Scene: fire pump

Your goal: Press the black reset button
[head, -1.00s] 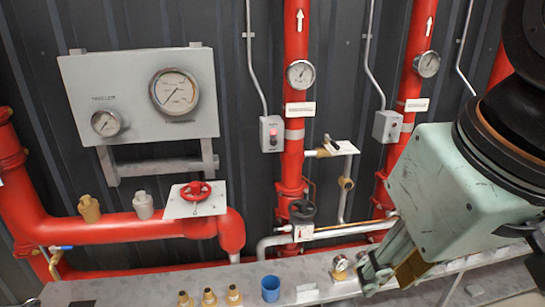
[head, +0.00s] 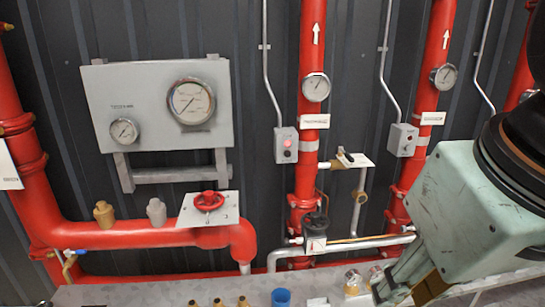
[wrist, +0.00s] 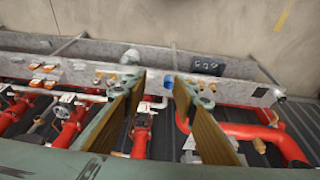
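A small grey control box (head: 285,145) is mounted beside the middle red vertical pipe in the head view. It carries a lit red lamp (head: 286,143) with a small dark spot, possibly the black button (head: 287,154), just below it. A second grey box (head: 403,140) is beside the pipe to the right, its front details too small to tell. My gripper (head: 385,286) is low at the right of the head view, well below both boxes. In the wrist view, its two fingers (wrist: 157,84) are spread apart with nothing between them.
A panel with two gauges (head: 150,140) hangs at the left, above a red hand valve (head: 208,201). Gauges and pipes project from the dark wall.

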